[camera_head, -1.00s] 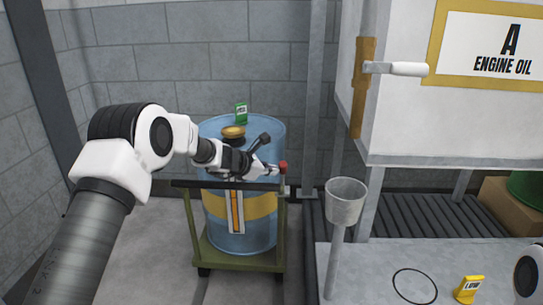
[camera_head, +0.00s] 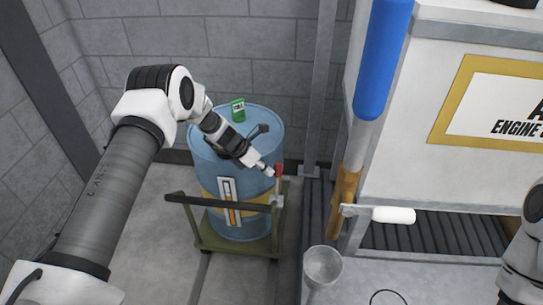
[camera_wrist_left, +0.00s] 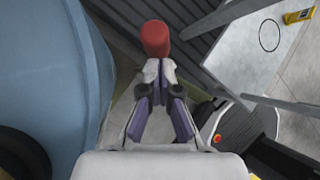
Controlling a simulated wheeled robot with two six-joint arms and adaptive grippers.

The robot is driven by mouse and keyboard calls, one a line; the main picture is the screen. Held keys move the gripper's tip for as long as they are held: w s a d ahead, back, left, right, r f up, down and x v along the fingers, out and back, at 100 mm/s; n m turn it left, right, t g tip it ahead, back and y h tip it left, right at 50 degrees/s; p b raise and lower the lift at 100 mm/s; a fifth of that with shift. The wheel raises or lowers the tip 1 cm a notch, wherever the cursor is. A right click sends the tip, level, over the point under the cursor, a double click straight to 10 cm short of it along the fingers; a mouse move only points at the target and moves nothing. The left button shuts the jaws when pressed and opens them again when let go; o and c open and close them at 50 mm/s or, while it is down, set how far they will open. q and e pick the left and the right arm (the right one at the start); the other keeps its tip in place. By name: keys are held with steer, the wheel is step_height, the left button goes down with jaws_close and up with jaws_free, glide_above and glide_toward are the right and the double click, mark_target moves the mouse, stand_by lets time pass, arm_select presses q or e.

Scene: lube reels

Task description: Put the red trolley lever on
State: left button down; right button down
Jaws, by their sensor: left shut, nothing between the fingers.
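The lever with the red grip (camera_head: 279,171) stands roughly upright at the right end of the trolley's dark bar (camera_head: 215,202). The green trolley (camera_head: 236,251) carries a blue drum (camera_head: 204,172) with a yellow band. My left gripper (camera_head: 268,170) is shut and empty, its tips right by the red grip on its left side. In the left wrist view the red grip (camera_wrist_left: 155,38) shows just beyond the closed fingertips (camera_wrist_left: 157,68); whether they touch it I cannot tell. My right gripper is out of view; only part of my right arm shows at the right edge.
A green container (camera_head: 238,110) stands on the drum. A grey funnel cup (camera_head: 322,267) is right of the trolley. A white cabinet (camera_head: 430,165) with a white handle (camera_head: 393,215) and a blue cylinder (camera_head: 384,60) fill the right. Bare floor lies left of the trolley.

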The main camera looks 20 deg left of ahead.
arm_select(q)
steer(key=shift+s+r+p, duration=0.3)
steer(key=shift+r, duration=0.3)
steer(key=shift+s+r+p, duration=0.25)
steer(key=shift+r+p, duration=0.05)
steer(key=shift+r, duration=0.25)
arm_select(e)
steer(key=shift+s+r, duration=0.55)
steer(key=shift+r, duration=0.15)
arm_select(q)
steer(key=shift+w, duration=0.1)
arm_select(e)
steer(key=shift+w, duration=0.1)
